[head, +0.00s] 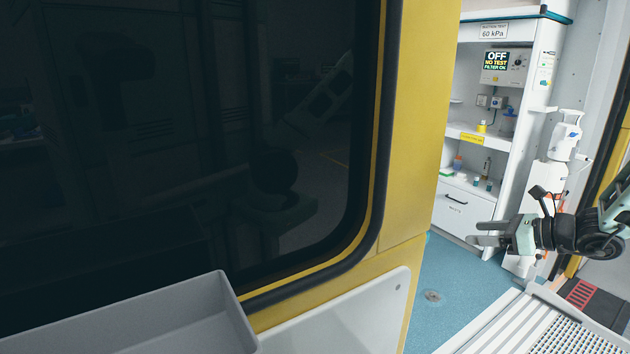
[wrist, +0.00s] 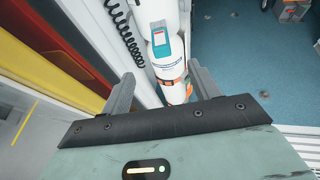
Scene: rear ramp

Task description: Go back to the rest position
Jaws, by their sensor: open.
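My gripper (head: 476,233) is at the right of the head view, in front of the ambulance's open rear doorway, with its fingers pointing left. In the wrist view my gripper (wrist: 162,72) has its two grey fingers spread apart, with nothing held between them. A white device with a teal label (wrist: 161,44) shows beyond and between the fingers; I cannot tell how far off it is.
A yellow door with a dark window (head: 405,130) fills the left. A grey tray (head: 130,320) is at lower left. Inside are white shelves (head: 475,130) and a blue floor (head: 440,285). A ribbed ramp (head: 550,325) lies lower right. A coiled black cable (wrist: 125,33) hangs nearby.

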